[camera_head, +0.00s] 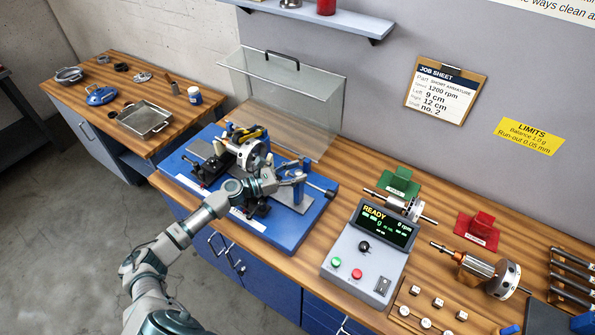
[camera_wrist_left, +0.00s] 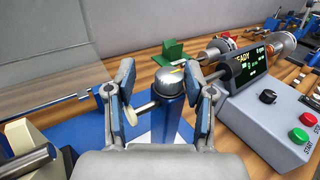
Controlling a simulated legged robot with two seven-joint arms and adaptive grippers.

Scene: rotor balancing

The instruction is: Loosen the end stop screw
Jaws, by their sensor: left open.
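In the left wrist view a blue post (camera_wrist_left: 170,118) carries a silver domed knob (camera_wrist_left: 150,82) with a yellow mark. A small pale, disc-ended part (camera_wrist_left: 146,108) sticks out at its left side. I cannot tell which of these is the end stop screw. My left gripper (camera_wrist_left: 159,75) is open, with one blue-padded finger on each side of the knob; contact is not clear. In the head view the left gripper (camera_head: 288,177) is over the right part of the blue balancing machine (camera_head: 290,232), and hides part of it. My right gripper is not in view.
A clear guard (camera_head: 300,105) stands behind the machine. The control box (camera_head: 362,258), showing READY, is to its right. Rotors rest near green (camera_head: 399,185) and red (camera_head: 478,230) stands. A metal tray (camera_head: 144,118) is on the left bench.

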